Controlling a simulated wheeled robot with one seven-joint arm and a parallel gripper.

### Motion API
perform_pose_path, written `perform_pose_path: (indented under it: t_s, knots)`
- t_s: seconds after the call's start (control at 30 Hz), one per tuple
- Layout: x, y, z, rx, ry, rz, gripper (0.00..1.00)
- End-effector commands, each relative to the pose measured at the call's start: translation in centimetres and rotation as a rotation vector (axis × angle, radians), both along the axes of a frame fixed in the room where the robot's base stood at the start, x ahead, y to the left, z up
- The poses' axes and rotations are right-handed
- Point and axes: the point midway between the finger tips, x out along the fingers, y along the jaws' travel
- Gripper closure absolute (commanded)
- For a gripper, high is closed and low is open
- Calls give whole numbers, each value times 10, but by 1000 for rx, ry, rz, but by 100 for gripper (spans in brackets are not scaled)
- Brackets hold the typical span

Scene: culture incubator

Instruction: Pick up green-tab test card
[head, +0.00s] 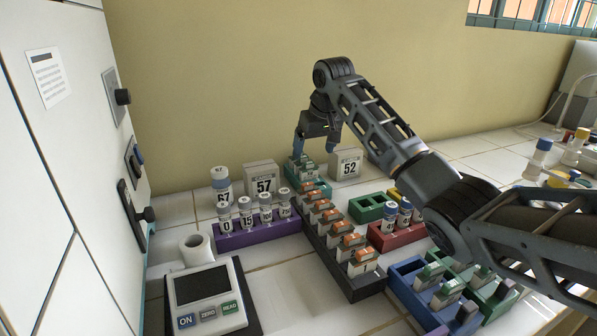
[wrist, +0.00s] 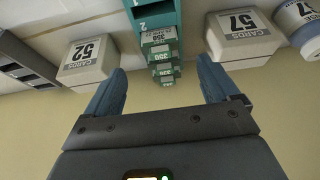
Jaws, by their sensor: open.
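Several green-tab test cards (head: 303,170) stand in a teal holder (head: 322,188) at the far end of the dark rack. In the wrist view a row of these cards (wrist: 162,57), with printed numbers, lies between my finger tips, with the teal holder (wrist: 153,16) marked 2 at the top. My gripper (head: 314,150) is open and empty, its blue fingers pointing down at the card row. In the wrist view the fingers (wrist: 161,66) lie apart on either side of the row. I cannot tell whether they touch a card.
Card boxes 57 (head: 261,179) and 52 (head: 345,164) flank the card row closely. A dark rack of orange-tab cards (head: 342,245) runs toward me. A purple vial rack (head: 258,238) is left; a blue rack (head: 408,283) with more green-tab cards is front right.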

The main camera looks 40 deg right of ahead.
Motion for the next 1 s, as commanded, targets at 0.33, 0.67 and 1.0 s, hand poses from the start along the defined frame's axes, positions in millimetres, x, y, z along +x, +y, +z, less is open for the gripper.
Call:
perform_pose_path:
  t_s: [0.33,0.67,1.0]
  knots:
    - [12,-3,-31,0,2,0,12]
    - [27,-7,-69,-1,2,1,12]
    - [28,-7,-71,0,0,1,18]
